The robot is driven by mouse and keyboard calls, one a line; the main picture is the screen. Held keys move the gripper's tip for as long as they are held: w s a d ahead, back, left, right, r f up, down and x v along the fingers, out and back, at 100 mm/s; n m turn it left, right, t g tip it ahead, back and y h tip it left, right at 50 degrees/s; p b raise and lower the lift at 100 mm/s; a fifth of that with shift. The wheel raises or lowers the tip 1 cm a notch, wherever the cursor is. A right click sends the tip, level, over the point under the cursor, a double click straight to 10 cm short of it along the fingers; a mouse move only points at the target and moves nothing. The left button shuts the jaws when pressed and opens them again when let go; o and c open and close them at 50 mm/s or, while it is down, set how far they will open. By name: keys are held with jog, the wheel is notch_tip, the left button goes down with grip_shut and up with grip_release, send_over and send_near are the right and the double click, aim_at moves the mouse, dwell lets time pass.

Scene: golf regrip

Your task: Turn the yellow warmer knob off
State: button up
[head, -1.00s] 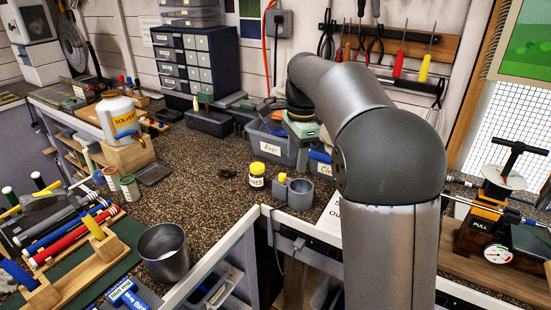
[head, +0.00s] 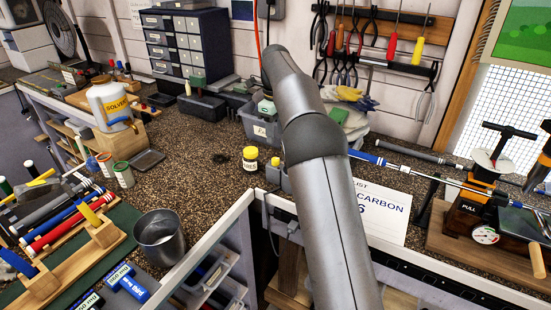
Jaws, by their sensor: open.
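The yellow warmer knob (head: 275,161) shows just left of my forearm, on top of a small grey warmer (head: 273,175). The right part of the warmer is hidden behind my arm. Which way the knob is turned is too small to tell. My arm crosses the middle of the view and bends down at its far end, beyond the knob. My gripper's fingers do not show; the arm and the grey bin area hide that end.
A yellow-lidded jar (head: 250,159) stands close left of the knob. A grey bin (head: 258,128) is behind it. A metal cup (head: 160,236) is at the front left. Speckled worktop (head: 205,160) is clear to the left.

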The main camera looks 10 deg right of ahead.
aim_at(276, 159)
notch_tip(276, 159, down, 10)
jog(key=shift+r, duration=0.25)
jog(key=shift+p, duration=0.3)
jog(key=c, duration=1)
